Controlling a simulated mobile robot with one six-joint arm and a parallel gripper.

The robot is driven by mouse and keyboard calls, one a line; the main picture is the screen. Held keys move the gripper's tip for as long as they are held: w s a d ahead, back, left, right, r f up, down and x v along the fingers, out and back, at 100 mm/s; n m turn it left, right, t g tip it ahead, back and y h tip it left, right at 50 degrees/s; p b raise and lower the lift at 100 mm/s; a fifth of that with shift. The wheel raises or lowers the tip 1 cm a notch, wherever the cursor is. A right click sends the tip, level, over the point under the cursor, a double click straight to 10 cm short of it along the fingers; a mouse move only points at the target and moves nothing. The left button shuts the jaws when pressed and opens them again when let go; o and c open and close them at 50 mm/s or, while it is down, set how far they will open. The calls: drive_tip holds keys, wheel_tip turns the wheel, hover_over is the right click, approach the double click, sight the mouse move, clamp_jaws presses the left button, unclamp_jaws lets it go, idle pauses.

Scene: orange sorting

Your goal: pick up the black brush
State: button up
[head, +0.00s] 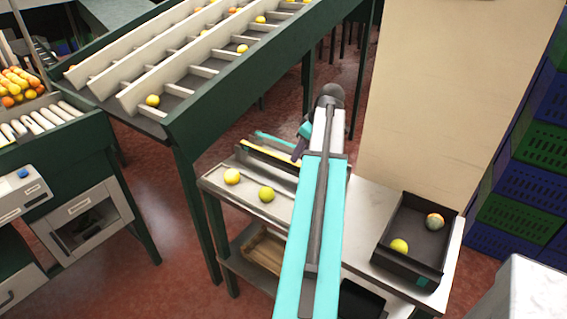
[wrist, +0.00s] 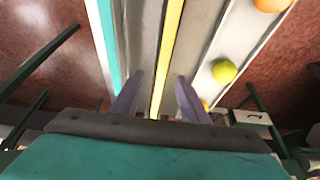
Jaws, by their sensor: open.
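I cannot make out a black brush for certain in either view. My gripper (wrist: 158,88) is open in the wrist view, its two purple-grey fingers spread with nothing held between them. A grey channel with a yellow strip (wrist: 168,50) runs beneath and between the fingers. In the head view my gripper (head: 299,148) is partly hidden behind my teal arm, above the back of the side table. A dark bar with a yellow edge (head: 268,158) lies there, beside the fingers. I cannot tell whether they touch.
The pale side table (head: 365,215) carries two yellow fruits (head: 232,177) at left. A dark tray (head: 385,262) with two fruits stands at right. A green-framed sorting chute (head: 190,105) rises at back left. A beige panel (head: 440,100) and stacked crates (head: 520,185) border the right.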

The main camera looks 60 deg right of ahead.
drive_tip(key=shift+f, duration=0.15)
drive_tip(key=shift+a+p+x, duration=0.2)
drive_tip(key=shift+p+x, duration=0.65)
drive_tip(key=shift+x, duration=0.25)
drive_tip(key=shift+p+x, duration=0.4)
drive_tip(key=shift+x, duration=0.95)
clamp_jaws()
drive_tip(key=shift+r+b, duration=0.9)
drive_tip(key=shift+r, duration=0.75)
drive_tip(key=s+a+r+b, duration=0.1)
drive_tip(key=s+a+b, duration=0.3)
drive_tip(key=s+a, duration=0.6)
drive_tip(key=shift+s+a+r, duration=0.3)
drive_tip(key=shift+s+a, duration=0.05)
drive_tip(key=shift+a, duration=0.6)
